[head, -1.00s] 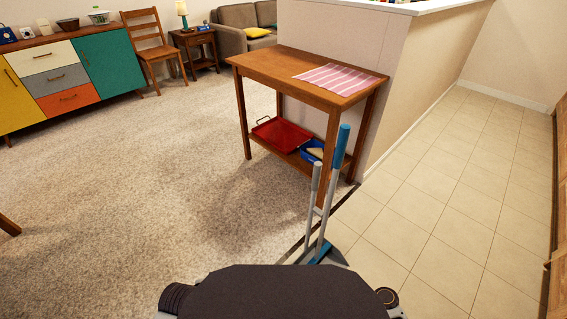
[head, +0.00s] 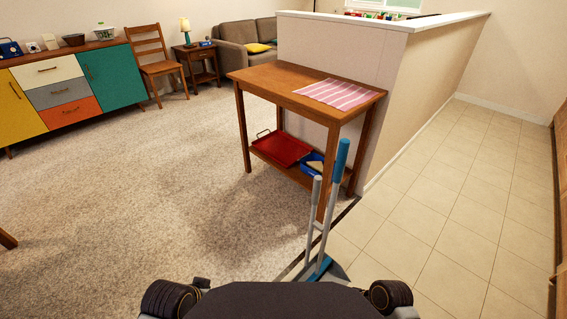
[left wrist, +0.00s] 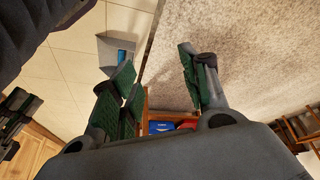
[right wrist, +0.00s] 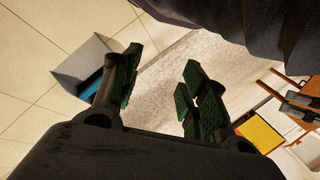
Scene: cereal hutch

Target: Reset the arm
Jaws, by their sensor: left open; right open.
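My left gripper (left wrist: 160,85) shows in the left wrist view with its green-padded fingers apart and nothing between them. My right gripper (right wrist: 160,90) shows in the right wrist view, also with its fingers apart and empty. Carpet and tile floor lie beyond both. Neither gripper shows in the head view, where only parts of my own body fill the bottom edge.
A wooden console table (head: 275,80) with a striped pink cloth (head: 339,94) stands ahead. A red tray (head: 283,149) and a blue bin (head: 310,163) rest on its lower shelf. A broom and dustpan (head: 335,190) stand close in front. Carpet at left is clear.

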